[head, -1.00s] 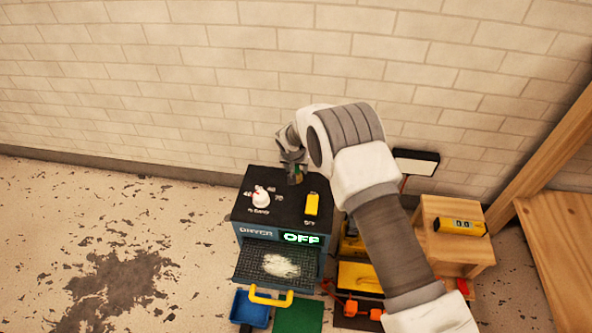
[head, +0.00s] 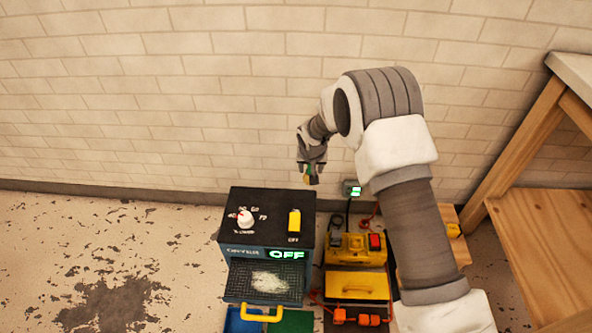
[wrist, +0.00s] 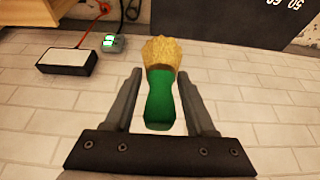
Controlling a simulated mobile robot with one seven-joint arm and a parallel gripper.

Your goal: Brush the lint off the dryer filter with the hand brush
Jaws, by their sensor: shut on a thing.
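The dryer (head: 265,222) is a black-topped box whose display reads OFF. Its dark mesh filter (head: 240,282) is pulled out at the front, with a yellow handle (head: 262,316). A pale patch of lint (head: 270,282) lies on the mesh. My gripper (head: 312,172) is in the air behind the dryer, near the wall, apart from the filter. In the wrist view my gripper (wrist: 158,88) is shut on the hand brush (wrist: 160,102), which has a green handle and tan bristles pointing away from the palm.
A blue tray (head: 238,322) and a green mat (head: 293,321) lie below the filter. Yellow cases (head: 356,286) stand right of the dryer. A wooden bench (head: 530,240) is at the right. The brick wall is close behind my gripper. Floor at left is free.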

